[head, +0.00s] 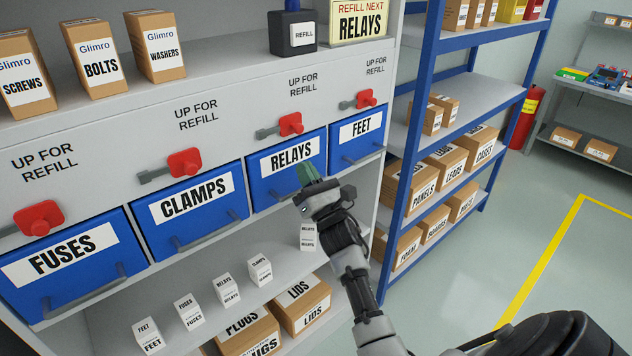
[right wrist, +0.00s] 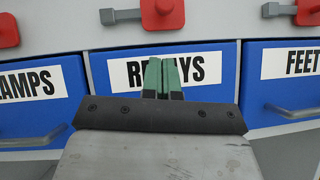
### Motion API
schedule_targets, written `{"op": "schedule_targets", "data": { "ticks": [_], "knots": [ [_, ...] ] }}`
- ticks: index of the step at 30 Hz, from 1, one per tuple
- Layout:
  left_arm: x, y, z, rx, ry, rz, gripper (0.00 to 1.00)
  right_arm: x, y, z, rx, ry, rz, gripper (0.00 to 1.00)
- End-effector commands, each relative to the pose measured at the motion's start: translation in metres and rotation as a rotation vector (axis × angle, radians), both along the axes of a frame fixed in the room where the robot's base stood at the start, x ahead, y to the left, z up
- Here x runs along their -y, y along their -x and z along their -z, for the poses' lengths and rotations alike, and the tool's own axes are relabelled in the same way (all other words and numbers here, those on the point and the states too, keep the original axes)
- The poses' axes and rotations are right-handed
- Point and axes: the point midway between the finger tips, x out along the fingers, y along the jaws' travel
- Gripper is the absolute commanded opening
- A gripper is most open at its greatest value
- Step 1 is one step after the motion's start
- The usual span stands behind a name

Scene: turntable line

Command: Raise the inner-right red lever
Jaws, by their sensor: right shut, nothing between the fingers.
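The inner-right red lever (head: 290,124) is on the grey panel above the blue RELAYS bin (head: 260,175). Its grey handle points left and is roughly level. It also shows at the top of the right wrist view (right wrist: 162,12). My right gripper (head: 307,173) has green fingertips and is shut and empty. It is in front of the RELAYS bin, below the lever and apart from it. In the right wrist view its fingertips (right wrist: 163,74) cover part of the RELAYS label. My left gripper is not in view.
Other red levers sit above the FUSES (head: 38,217), CLAMPS (head: 184,163) and FEET (head: 366,98) bins, handles pointing left. A sign (head: 360,20) reads "REFILL NEXT RELAYS". Small white boxes (head: 227,290) stand on the shelf below. A blue shelf post (head: 412,140) rises at right.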

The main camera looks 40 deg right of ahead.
Motion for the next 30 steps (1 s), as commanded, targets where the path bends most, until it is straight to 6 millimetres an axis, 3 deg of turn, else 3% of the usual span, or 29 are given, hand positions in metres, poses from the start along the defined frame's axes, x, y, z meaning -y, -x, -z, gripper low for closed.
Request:
{"op": "schedule_targets", "data": {
  "ticks": [3, 10, 30],
  "knots": [
    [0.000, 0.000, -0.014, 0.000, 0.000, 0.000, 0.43, 0.001, -0.020, -0.019, 0.001, 0.000, -0.001, 0.00],
    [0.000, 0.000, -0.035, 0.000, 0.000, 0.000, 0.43, 0.005, -0.022, -0.047, -0.001, 0.001, 0.000, 0.00],
    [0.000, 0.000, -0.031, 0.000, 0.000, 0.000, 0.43, 0.007, -0.023, -0.051, 0.002, 0.026, 0.000, 0.00]
  ]
}}
